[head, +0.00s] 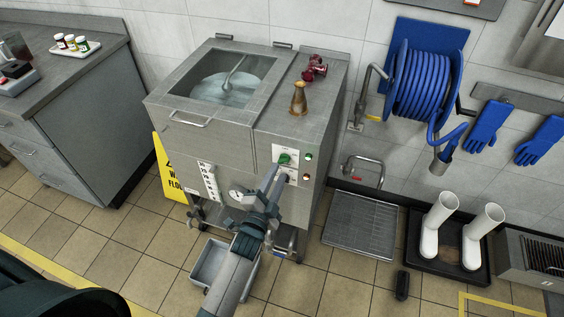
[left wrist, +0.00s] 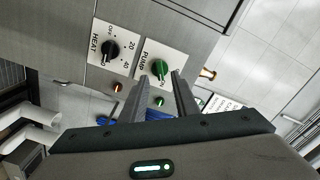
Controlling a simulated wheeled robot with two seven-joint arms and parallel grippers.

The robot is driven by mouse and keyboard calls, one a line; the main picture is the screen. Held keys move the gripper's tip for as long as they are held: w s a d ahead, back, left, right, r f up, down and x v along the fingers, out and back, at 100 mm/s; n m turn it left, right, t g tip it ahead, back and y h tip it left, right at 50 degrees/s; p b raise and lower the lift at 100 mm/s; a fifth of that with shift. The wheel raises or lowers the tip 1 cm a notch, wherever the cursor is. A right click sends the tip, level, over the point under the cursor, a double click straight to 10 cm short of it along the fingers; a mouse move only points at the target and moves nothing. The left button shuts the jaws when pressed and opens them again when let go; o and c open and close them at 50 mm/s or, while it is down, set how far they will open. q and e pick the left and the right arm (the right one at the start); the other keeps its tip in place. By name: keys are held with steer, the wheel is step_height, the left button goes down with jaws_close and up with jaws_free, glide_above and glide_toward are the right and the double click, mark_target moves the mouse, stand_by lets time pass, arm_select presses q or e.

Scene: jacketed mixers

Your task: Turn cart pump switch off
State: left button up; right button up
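The pump switch is a green knob (head: 284,159) on a white plate on the front of the steel mixer cart (head: 240,134). In the left wrist view the knob (left wrist: 160,69) sits on the plate marked PUMP. My left gripper (head: 275,172) is right in front of the panel, just below the knob in the head view. In the left wrist view its two fingers (left wrist: 163,82) are apart, with the knob showing between and just beyond their tips. I cannot tell whether they touch it. My right gripper is not in view.
A black HEAT knob (left wrist: 110,50) is close beside the pump plate. A green lamp (head: 308,157) and a reddish lamp (head: 306,177) are on the panel. A gauge (head: 236,195) and a yellow floor sign (head: 168,172) are to the left. A floor grate (head: 361,222) is to the right.

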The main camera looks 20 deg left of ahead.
mark_target(283, 163)
arm_select(q)
steer(key=shift+w+p, duration=0.4)
steer(key=shift+w, duration=2.2)
jaws_close()
